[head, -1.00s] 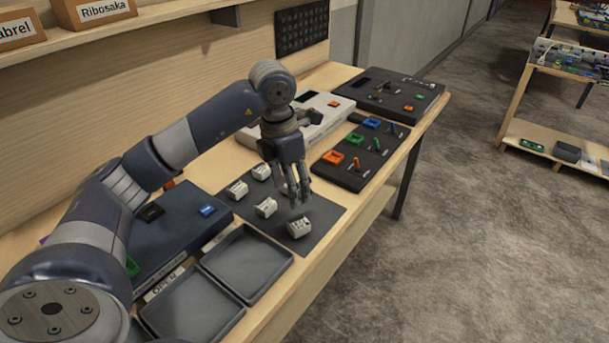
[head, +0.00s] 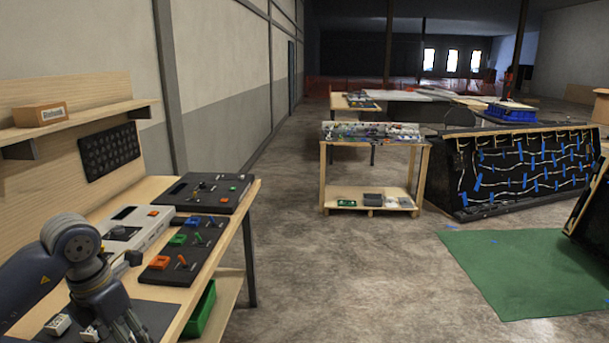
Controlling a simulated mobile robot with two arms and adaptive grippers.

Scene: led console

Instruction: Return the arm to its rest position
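My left arm (head: 72,243) comes in from the lower left in the head view and is bent over the workbench. Its gripper (head: 130,330) points down above the dark mat (head: 155,315) at the bottom edge. The fingertips are cut off by the frame, so I cannot tell whether they are open or shut. White blocks (head: 58,324) lie on the mat beside and partly behind the gripper. My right arm and gripper are not in view.
Behind the mat stand a white console (head: 130,232) and black panels (head: 186,250) with coloured parts. A green bin (head: 200,312) sits below the bench top. A wooden cart (head: 372,165) stands farther off. The concrete floor (head: 370,265) between is clear.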

